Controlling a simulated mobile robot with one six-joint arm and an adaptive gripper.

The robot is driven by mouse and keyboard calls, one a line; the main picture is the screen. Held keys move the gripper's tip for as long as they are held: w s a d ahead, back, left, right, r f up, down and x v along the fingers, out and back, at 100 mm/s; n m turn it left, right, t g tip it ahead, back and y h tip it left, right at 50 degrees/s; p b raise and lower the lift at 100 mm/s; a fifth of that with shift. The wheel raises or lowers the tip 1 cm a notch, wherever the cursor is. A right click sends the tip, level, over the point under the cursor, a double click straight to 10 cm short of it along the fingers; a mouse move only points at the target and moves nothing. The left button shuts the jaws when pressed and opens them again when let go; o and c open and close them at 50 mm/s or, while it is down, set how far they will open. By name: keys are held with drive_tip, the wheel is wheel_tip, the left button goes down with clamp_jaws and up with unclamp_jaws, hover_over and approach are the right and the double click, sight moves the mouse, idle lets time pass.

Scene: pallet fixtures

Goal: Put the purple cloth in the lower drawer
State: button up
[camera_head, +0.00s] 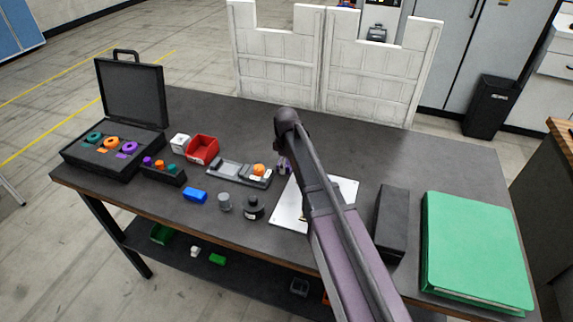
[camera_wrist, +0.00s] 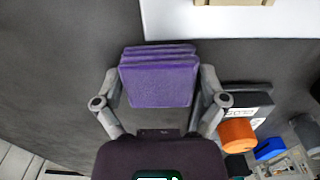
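The purple cloth (camera_wrist: 158,83) is folded in layers and fills the space between the fingers of my gripper (camera_wrist: 159,76) in the wrist view. A finger lies along each side of it; whether they press on it I cannot tell. In the head view my gripper (camera_head: 284,166) is over the dark table, beside the grey tray with an orange knob, and my arm hides most of it and the cloth. No lower drawer can be made out for certain. A white unit with drawer-like fronts (camera_head: 556,66) is cut off at the upper right edge.
The dark table (camera_head: 450,160) carries an open black case (camera_head: 133,92), a red bin (camera_head: 202,149), a grey tray (camera_head: 228,170), a white board (camera_head: 289,212), a black box (camera_head: 391,222) and a green binder (camera_head: 472,245). White panels (camera_head: 276,55) stand behind. A wood-topped cabinet (camera_head: 562,135) is at right.

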drive_tip(key=shift+a+r, duration=0.1)
drive_tip(key=shift+r, duration=0.15)
idle(0.3)
wheel_tip(320, 180, up, 12)
drive_tip(key=p, duration=1.2)
idle(0.7)
drive_tip(key=s+d+m, duration=0.7)
drive_tip(key=s+d, duration=0.1)
drive_tip(key=s, duration=0.2)
drive_tip(key=s+d+m, duration=0.7)
drive_tip(key=s+d, duration=0.1)
drive_tip(key=s, duration=0.3)
drive_tip(key=shift+s+d, duration=0.2)
drive_tip(key=shift+d, duration=0.1)
